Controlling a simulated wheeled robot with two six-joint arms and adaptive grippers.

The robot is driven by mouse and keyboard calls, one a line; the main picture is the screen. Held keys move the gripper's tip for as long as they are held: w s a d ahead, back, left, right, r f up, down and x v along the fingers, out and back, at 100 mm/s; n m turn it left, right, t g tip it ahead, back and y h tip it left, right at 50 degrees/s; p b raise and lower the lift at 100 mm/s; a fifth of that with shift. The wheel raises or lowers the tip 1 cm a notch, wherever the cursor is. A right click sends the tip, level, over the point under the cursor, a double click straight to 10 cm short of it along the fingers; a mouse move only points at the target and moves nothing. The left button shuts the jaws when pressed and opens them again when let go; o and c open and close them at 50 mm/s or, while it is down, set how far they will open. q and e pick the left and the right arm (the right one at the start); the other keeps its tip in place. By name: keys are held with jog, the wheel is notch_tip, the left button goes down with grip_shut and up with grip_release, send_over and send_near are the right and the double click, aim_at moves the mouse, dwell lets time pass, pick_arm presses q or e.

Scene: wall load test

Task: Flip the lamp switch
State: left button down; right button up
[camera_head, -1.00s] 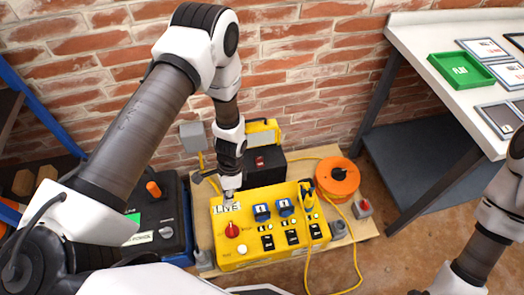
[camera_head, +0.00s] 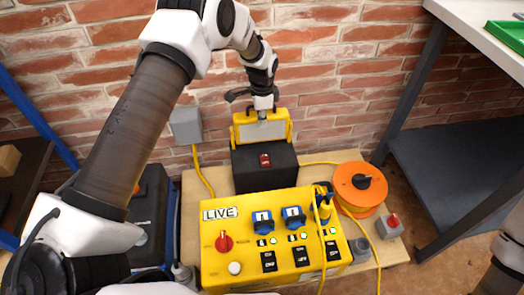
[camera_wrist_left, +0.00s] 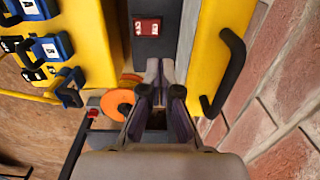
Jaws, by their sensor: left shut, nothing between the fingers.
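The lamp (camera_head: 262,128) is a yellow work light with a pale panel. It stands against the brick wall, on or behind a black box (camera_head: 264,178). A red switch (camera_head: 265,160) sits on top of the box, in front of the lamp; it also shows in the left wrist view (camera_wrist_left: 147,27). My left gripper (camera_head: 263,118) is shut and empty, pointing down over the lamp panel, behind the switch and apart from it. In the left wrist view its fingertips (camera_wrist_left: 160,68) are together, beside the yellow lamp frame (camera_wrist_left: 215,50). My right gripper is out of view.
A yellow panel (camera_head: 220,270) with a LIVE label, a red knob and blue switches stands in front of the box. An orange cable reel (camera_head: 362,185) is to the right. A grey wall box (camera_head: 186,125) is at left. Yellow cables cross the wooden board (camera_head: 195,195).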

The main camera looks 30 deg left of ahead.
aim_at(262, 154)
pick_arm(q)
jog(key=shift+f, duration=0.1)
notch_tip(262, 154, down, 13)
jog(key=b, duration=0.6)
jog(key=shift+f, duration=0.45)
jog(key=shift+w+a+f, duration=0.1)
jog(key=shift+w+f, duration=0.05)
jog(key=shift+f, duration=0.2)
jog(key=shift+r, duration=0.1)
jog(key=shift+r+p, duration=0.75)
